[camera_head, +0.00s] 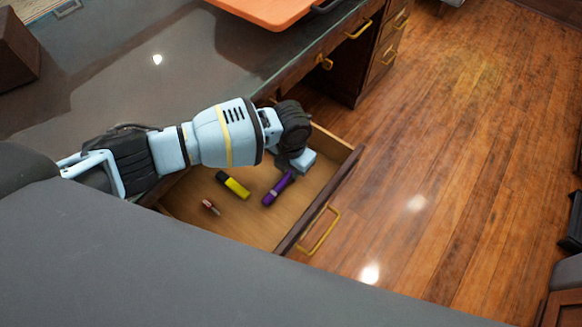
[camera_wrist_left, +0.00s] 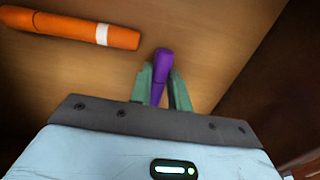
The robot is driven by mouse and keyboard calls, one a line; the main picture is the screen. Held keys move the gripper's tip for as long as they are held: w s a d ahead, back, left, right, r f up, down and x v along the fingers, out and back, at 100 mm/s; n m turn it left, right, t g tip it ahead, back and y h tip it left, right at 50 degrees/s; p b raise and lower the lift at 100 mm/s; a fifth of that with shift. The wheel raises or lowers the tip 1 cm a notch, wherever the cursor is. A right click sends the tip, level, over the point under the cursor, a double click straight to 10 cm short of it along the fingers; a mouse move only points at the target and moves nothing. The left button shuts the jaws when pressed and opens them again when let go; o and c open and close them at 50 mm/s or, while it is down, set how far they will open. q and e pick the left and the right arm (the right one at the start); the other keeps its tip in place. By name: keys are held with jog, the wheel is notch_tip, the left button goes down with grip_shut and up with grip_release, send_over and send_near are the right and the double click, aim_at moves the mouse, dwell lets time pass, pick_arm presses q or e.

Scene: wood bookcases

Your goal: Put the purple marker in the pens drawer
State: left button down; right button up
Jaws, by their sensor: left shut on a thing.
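The purple marker (camera_head: 277,189) is inside the open wooden drawer (camera_head: 318,201), with its lower end showing below my left gripper (camera_head: 291,170). In the left wrist view, the purple marker (camera_wrist_left: 160,70) sits between the two green fingers of my left gripper (camera_wrist_left: 164,88), which is shut on it. Whether the marker touches the drawer floor, I cannot tell. My right gripper is not in view.
A yellow marker (camera_head: 233,185) and a small red item (camera_head: 210,207) lie in the drawer. The left wrist view shows an orange marker (camera_wrist_left: 70,28) beside the purple one. The drawer has a brass handle (camera_head: 320,231).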

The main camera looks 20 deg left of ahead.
pick_arm(q)
jog(key=shift+f, duration=0.15)
jog(key=c, duration=1.3)
grip_release()
jog(key=shift+r, duration=0.4)
notch_tip(320, 180, up, 12)
jog(key=shift+f+p, duration=0.2)
jog(key=shift+p, duration=0.7)
